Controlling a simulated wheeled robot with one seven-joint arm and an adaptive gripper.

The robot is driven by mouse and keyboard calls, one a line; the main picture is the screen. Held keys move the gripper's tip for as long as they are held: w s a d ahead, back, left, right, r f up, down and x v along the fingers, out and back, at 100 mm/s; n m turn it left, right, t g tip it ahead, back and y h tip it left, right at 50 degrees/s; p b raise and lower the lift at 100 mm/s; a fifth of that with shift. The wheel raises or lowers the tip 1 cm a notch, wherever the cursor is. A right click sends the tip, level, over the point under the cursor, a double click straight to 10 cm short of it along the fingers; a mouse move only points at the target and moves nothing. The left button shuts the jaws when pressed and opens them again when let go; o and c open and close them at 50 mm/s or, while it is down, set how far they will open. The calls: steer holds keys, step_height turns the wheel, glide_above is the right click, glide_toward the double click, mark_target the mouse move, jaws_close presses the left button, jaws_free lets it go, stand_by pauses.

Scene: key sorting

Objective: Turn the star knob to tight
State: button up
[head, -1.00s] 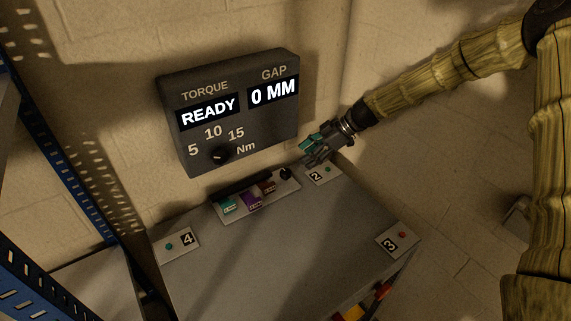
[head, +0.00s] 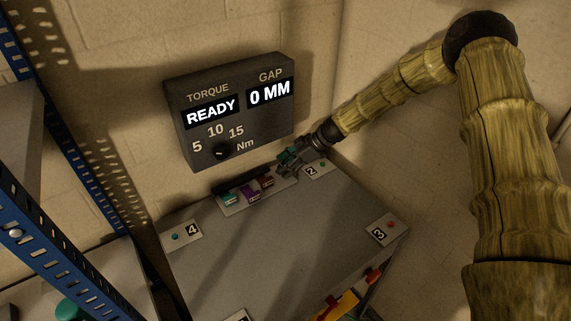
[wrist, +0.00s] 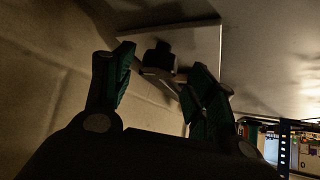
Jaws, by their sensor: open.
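The dark star knob (wrist: 158,58) stands on a light plate (wrist: 205,50) in the wrist view. It lies between and just beyond my two fingertips, with space on both sides. My gripper (wrist: 163,66) is open and its teal-padded fingers hold nothing. In the head view my gripper (head: 287,162) hovers over the right end of the fixture plate (head: 231,209) at the back of the table. There it hides the knob, so the knob's turn marking cannot be read.
Purple, teal and brown keys (head: 250,192) sit left of my gripper. Numbered plates 2 (head: 315,170), 3 (head: 385,230) and 4 (head: 182,236) edge the table. A blue rack stands left.

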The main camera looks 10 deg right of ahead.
steer(key=shift+w+f, duration=0.4)
steer(key=shift+s+r, duration=0.25)
steer(key=c, duration=1)
